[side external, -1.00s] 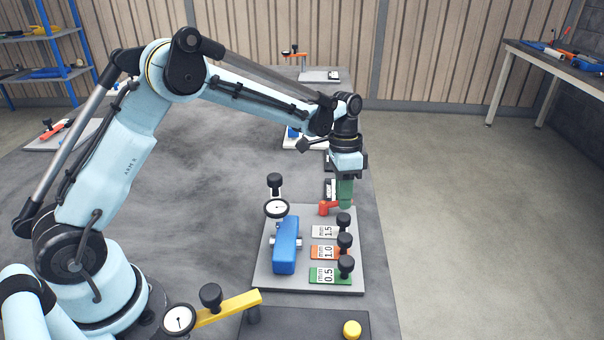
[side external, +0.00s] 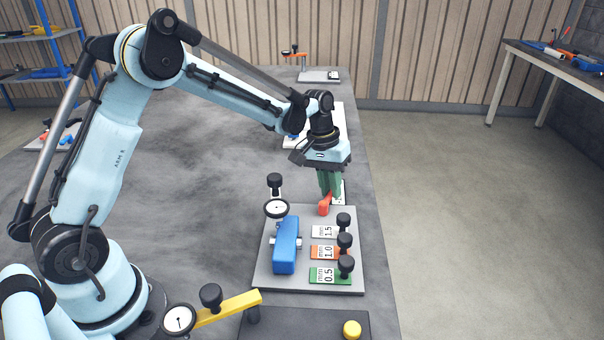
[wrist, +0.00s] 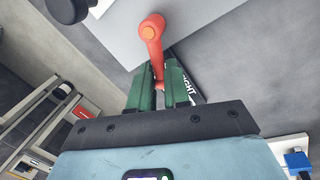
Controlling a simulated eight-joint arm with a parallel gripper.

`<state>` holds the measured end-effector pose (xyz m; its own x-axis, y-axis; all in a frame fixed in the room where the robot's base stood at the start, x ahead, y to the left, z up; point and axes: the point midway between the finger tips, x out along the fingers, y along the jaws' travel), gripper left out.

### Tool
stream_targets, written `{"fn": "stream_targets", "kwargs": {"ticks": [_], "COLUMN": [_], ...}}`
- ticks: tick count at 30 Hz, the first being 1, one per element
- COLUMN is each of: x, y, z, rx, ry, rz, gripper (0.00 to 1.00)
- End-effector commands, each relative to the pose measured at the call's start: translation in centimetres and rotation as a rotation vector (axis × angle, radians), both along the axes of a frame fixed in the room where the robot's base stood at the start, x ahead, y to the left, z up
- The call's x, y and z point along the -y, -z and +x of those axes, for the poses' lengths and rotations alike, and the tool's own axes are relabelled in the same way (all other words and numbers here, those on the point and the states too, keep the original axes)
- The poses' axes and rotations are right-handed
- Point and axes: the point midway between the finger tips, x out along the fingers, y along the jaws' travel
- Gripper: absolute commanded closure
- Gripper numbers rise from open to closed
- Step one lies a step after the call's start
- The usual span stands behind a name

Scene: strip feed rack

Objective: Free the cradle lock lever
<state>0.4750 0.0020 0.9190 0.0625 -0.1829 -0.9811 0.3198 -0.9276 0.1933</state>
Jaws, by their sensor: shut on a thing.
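The red-orange lock lever (side external: 324,206) stands at the far edge of the grey plate (side external: 262,276). It now points away from the plate's far edge in the side view. My gripper (side external: 328,193) has green fingers and is shut on the lever's free end. In the wrist view the lever (wrist: 152,40) runs from its round hub down between the two green fingers of my gripper (wrist: 160,90). The hub sits at the edge of the plate. The fingers partly hide the lever's tip.
A blue block (side external: 286,246) and a dial gauge (side external: 276,208) stand on the plate's left. A yellow arm (side external: 230,308) with a dial is in front.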

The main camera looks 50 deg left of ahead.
Motion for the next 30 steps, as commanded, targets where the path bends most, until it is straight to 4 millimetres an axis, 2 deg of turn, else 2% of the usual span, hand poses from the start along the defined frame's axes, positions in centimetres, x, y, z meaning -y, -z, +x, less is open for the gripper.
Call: {"fn": "stream_targets", "kwargs": {"ticks": [12, 30], "x": [-0.88, -1.05], "y": [-0.13, -0.10], "z": [-0.52, -0.62], "rx": [0.001, 0.001], "ry": [-0.225, -0.268], "rz": [-0.001, 0.001], "gripper": [1.00, 1.00]}}
